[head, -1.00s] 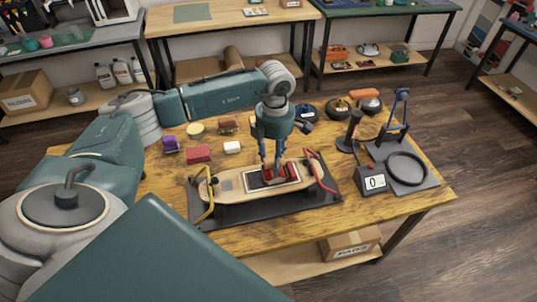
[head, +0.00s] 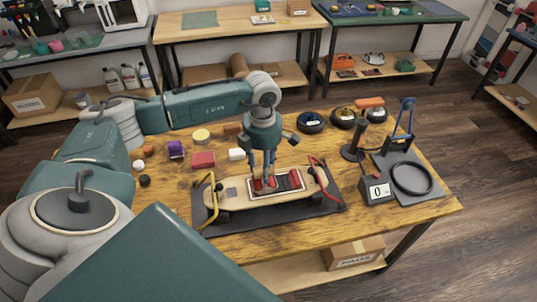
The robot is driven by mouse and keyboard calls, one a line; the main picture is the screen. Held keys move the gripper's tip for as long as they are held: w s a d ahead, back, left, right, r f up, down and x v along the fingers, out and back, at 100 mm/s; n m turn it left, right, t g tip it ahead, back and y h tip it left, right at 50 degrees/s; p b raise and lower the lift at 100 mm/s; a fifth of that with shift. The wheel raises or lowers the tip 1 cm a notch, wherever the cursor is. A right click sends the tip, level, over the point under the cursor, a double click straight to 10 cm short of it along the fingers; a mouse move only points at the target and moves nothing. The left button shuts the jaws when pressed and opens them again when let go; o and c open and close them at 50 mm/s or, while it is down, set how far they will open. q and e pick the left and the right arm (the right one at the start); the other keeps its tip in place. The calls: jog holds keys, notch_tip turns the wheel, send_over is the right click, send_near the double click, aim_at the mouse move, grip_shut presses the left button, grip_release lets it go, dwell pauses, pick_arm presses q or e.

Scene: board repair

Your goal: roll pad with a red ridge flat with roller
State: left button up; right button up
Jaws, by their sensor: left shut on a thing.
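The skateboard deck (head: 236,200) lies on a dark mat, held by a yellow clamp (head: 210,200) at the left and a red clamp (head: 321,174) at the right. On the deck is a pale-edged dark pad (head: 279,188) with red areas (head: 293,179) showing on it. My left gripper (head: 267,183) points down over the left part of the pad. It is shut on a small tool, seemingly the roller, which is mostly hidden by the fingers. Whether the tool touches the pad is hard to tell. My right gripper is not in view.
A scale (head: 376,191) reading 0, a black ring (head: 412,178) and a blue stand (head: 403,128) are at the right. Several small blocks, including a red one (head: 203,159), lie behind the deck. Black rolls (head: 310,122) stand at the back.

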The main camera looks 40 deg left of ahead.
pick_arm(q)
jog(key=shift+s+a, duration=0.65)
jog(key=shift+s, duration=0.15)
jog(key=shift+w+d+b, duration=0.45)
jog(key=shift+w+d, duration=0.7)
jog(key=shift+w, duration=0.2)
jog(key=shift+w+d+b, duration=0.65)
jog(key=shift+w+d, duration=0.35)
jog(key=shift+w, duration=0.25)
jog(key=shift+a+r+p, duration=0.1)
jog(key=shift+r+p, duration=0.45)
jog(key=shift+r, duration=0.15)
jog(key=shift+r+p, duration=1.55)
jog(key=shift+r, duration=1.25)
